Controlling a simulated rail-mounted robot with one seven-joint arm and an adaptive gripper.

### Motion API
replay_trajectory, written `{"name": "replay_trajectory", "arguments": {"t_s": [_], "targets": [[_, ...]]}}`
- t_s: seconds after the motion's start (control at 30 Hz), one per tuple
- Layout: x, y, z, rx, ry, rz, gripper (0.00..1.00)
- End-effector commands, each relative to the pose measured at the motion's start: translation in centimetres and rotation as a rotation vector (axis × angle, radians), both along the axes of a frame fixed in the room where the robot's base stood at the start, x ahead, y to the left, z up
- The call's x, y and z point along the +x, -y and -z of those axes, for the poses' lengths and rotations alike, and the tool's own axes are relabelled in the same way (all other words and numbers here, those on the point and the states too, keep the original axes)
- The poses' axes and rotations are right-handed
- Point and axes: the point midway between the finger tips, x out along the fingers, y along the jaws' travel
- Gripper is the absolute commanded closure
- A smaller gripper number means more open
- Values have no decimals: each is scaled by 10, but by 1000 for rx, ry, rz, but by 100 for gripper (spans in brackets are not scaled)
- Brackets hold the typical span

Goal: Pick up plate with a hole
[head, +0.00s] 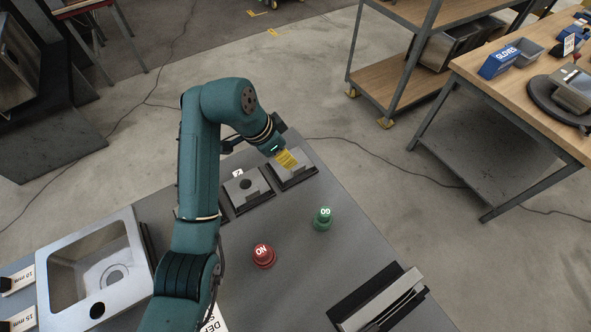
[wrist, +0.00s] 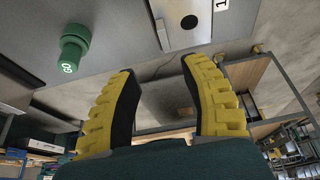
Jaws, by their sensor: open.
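In the head view, a grey metal plate with a dark round hole (head: 247,187) lies on a dark base at the back of the grey table. A second grey plate (head: 293,176) lies to its right, partly hidden by my gripper (head: 287,160). The wrist view shows a grey plate with a dark round hole (wrist: 188,35) beyond the fingertips; I cannot tell which of the two it is. My gripper's yellow fingers (wrist: 160,68) are apart with nothing between them. In the head view the gripper is over or close to the right plate; contact cannot be told.
A green GO button (head: 323,218) and a red button (head: 263,255) stand on the table in front of the plates. A metal sink (head: 70,253) is at the left. Metal panels in a dark holder (head: 385,303) are at the front right. The table between the buttons and holder is clear.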

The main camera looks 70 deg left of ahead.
Motion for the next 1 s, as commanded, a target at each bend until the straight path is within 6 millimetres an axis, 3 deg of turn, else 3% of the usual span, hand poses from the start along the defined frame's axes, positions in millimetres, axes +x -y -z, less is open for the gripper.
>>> {"name": "replay_trajectory", "arguments": {"t_s": [0.03, 0.2, 0.43, 0.6, 0.73, 0.97, 1.0], "targets": [[4, 0, 15, -4, -3, 2, 54], [19, -3, 50, -3, -2, 1, 54], [29, -7, 74, -2, -2, 1, 54], [41, -15, 102, -2, -3, 1, 54], [46, -16, 113, 0, -2, 0, 54], [46, -16, 113, 1, -1, 0, 55], [46, -16, 113, 1, -1, 0, 62]]}}
